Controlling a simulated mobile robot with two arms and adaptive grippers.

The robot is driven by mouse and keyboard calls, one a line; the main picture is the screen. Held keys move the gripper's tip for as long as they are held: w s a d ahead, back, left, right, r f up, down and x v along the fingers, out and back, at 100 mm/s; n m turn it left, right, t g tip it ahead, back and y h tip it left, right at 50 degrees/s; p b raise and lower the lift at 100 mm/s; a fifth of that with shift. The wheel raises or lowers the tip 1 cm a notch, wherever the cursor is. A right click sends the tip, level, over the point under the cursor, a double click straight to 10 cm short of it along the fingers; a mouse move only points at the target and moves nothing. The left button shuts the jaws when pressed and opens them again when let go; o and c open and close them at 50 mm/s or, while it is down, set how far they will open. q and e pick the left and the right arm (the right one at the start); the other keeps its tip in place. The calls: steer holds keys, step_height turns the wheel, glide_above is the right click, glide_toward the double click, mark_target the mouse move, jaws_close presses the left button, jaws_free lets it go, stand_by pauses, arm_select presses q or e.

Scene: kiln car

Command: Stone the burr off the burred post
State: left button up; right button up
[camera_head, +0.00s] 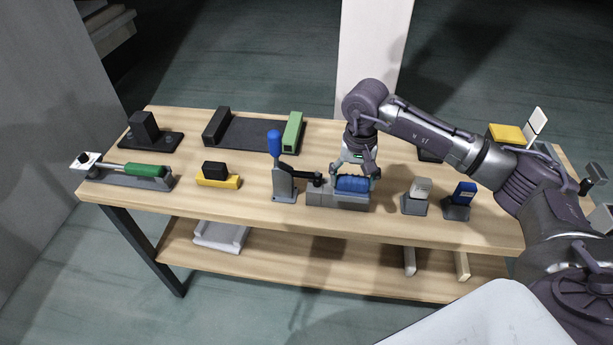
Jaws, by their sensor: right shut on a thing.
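My right gripper (356,170) comes down from above at the middle of the bench. It is shut on a blue ribbed piece (352,184), which sits in or on a grey block (325,199). The fingers partly cover the blue piece. A clamp (283,183) with an upright blue handle (274,143) stands just left of the block, its black arm reaching toward it. I cannot tell which piece is the burred post, and no burr shows at this size. A green block (292,132) stands at the right end of a black tray (258,134). My left gripper is not in view.
A green-handled tool (145,170) lies in a grey holder at the left. A yellow-and-black block (217,176) is nearby. Two small grey stands, one with a grey-white top (420,188), one with a blue top (464,193), stand right of the clamp. A yellow block (506,134) is at the back right.

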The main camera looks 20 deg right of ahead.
steer(key=shift+f+b, duration=0.3)
steer(key=shift+f, duration=0.05)
stand_by(0.3)
steer(key=shift+w+d+b, duration=0.25)
steer(key=shift+w+b, duration=0.1)
steer(key=shift+w, duration=0.15)
steer(key=shift+w+d+f+b, duration=0.1)
steer(key=shift+w+d+b, duration=0.3)
steer(key=shift+w, duration=0.3)
steer(key=shift+w+d+b, duration=0.35)
steer(key=shift+w+d, duration=0.05)
steer(key=shift+w, duration=0.25)
steer(key=shift+w+d, duration=0.35)
steer(key=shift+w, duration=0.15)
steer(key=shift+s, duration=0.1)
steer(key=shift+s+a, duration=0.5)
steer(key=shift+s, duration=0.25)
steer(key=shift+s+a, duration=0.45)
steer(key=shift+s, duration=0.35)
steer(key=shift+s+a, duration=0.5)
steer(key=shift+s, duration=0.25)
steer(key=shift+d, duration=0.1)
